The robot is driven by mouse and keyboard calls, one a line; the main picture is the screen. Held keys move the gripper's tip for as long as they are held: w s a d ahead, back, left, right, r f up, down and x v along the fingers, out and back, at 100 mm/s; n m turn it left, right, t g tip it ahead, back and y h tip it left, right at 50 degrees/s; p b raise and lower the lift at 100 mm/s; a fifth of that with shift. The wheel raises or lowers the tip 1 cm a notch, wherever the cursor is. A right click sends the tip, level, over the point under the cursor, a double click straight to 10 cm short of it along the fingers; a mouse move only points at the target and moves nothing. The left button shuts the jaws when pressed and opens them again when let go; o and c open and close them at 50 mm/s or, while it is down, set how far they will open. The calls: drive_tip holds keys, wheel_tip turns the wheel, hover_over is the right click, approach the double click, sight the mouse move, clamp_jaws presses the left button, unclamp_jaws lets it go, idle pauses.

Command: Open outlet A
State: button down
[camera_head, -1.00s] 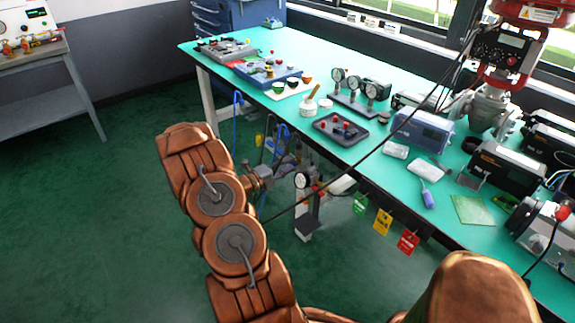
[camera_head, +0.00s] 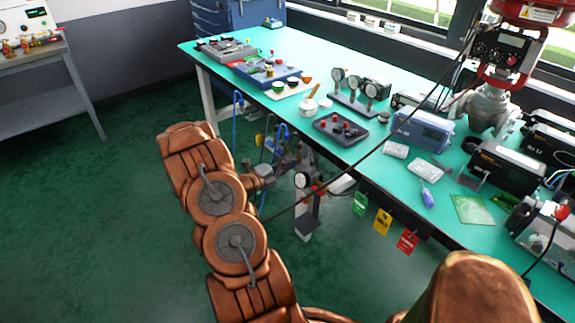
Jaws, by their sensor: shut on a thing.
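My copper arm reaches to the front of the green workbench, and my gripper (camera_head: 288,164) is at its far end, small and partly hidden by the wrist. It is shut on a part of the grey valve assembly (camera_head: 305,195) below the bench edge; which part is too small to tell. A round white gauge (camera_head: 302,180) and a red part (camera_head: 319,190) show on that assembly. Blue hoses (camera_head: 236,118) hang beside it. No label reading outlet A can be made out, so I cannot tell which outlet it is or how far open it stands.
The workbench (camera_head: 330,60) carries a tray with red knobs (camera_head: 341,128), a gauge stand (camera_head: 353,103) and boxed instruments (camera_head: 421,130). Green, yellow (camera_head: 382,221) and red tags hang from its front edge. A side bench (camera_head: 45,85) stands far left. Floor between is clear.

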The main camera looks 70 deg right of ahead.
drive_tip(key=shift+m, duration=0.3)
drive_tip(key=shift+m+b, duration=5.9)
drive_tip(key=shift+m, duration=2.7)
drive_tip(key=c, duration=1.2)
unclamp_jaws()
drive_tip(key=shift+c, duration=0.2)
drive_tip(key=shift+w+a, duration=0.1)
drive_tip(key=v, duration=1.1)
drive_tip(key=shift+w+a, duration=0.15)
drive_tip(key=shift+a, duration=0.2)
